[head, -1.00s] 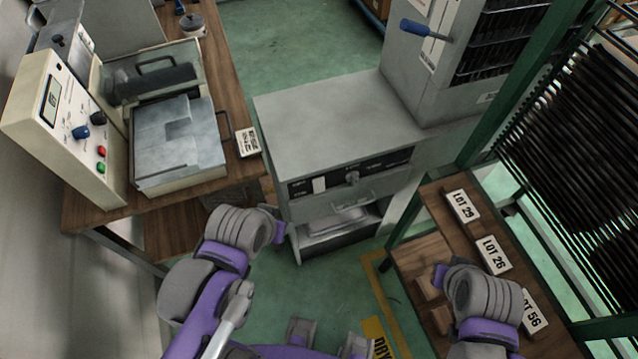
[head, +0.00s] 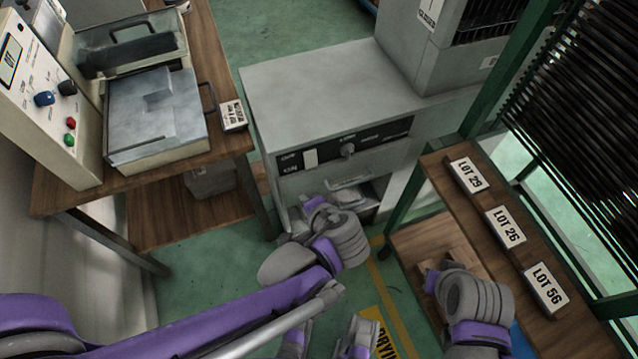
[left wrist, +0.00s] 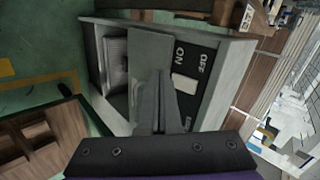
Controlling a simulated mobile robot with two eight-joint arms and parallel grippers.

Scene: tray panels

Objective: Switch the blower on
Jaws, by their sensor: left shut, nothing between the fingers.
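The blower is a grey cabinet (head: 335,85) in the middle of the head view. Its dark front panel (head: 375,137) carries a white switch (head: 310,158) and a round knob (head: 347,150). In the left wrist view the white switch (left wrist: 185,83) sits beside the words ON and OFF; I cannot tell its position. My left gripper (head: 312,205) is shut and empty, in front of the cabinet and below the panel in the head view. Its fingers (left wrist: 160,85) show next to the switch in the wrist view; contact is unclear. My right gripper (head: 434,278) is at lower right, its jaws unclear.
A wooden bench (head: 220,155) with a control box (head: 40,95) and a lidded tank (head: 155,115) stands at left. A wooden shelf (head: 470,215) with lot labels and a green rack frame are at right. Green floor lies between bench and cabinet.

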